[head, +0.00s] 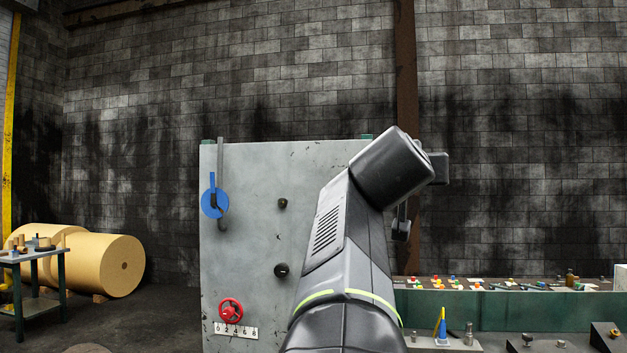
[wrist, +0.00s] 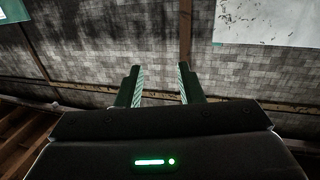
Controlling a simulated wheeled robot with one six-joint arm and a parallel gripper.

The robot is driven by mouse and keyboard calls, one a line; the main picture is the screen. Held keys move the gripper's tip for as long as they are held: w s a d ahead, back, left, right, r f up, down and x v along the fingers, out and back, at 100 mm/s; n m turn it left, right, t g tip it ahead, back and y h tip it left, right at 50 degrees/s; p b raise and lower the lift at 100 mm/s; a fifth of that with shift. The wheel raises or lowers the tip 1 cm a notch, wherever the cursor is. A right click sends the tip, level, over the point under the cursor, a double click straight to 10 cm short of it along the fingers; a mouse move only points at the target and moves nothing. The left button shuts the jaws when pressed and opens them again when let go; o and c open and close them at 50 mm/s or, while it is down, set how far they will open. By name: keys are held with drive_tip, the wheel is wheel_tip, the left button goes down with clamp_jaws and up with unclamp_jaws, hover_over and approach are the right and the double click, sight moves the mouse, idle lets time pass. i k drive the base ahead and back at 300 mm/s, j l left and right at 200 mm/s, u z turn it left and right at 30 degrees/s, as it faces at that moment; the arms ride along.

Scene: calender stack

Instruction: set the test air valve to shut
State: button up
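A grey upright panel (head: 250,250) stands left of centre in the head view. Low on the panel is a red handwheel (head: 231,310) above a scale marked 0 to 8. No label shows which fitting is the test air valve. In the wrist view my gripper (wrist: 158,82) has its two fingers apart with nothing between them. It faces the brick wall, with no valve near the fingers. My arm hides the panel's right part.
Two dark knobs (head: 281,270) sit on the panel. A green bench (head: 500,310) with small coloured parts stands at the right. Large tan rolls (head: 105,265) and a small table (head: 40,262) stand at the left. The floor between them and the panel looks clear.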

sight(214, 195)
drive_tip(key=i+j+u, duration=0.2)
drive_tip(key=i+j, duration=0.15)
drive_tip(key=i+j+u, duration=0.25)
drive_tip(key=i, duration=0.25)
drive_tip(key=i+j+u, duration=0.2)
drive_tip(key=i, duration=0.25)
drive_tip(key=i+j+u, duration=0.2)
drive_tip(key=i, duration=0.25)
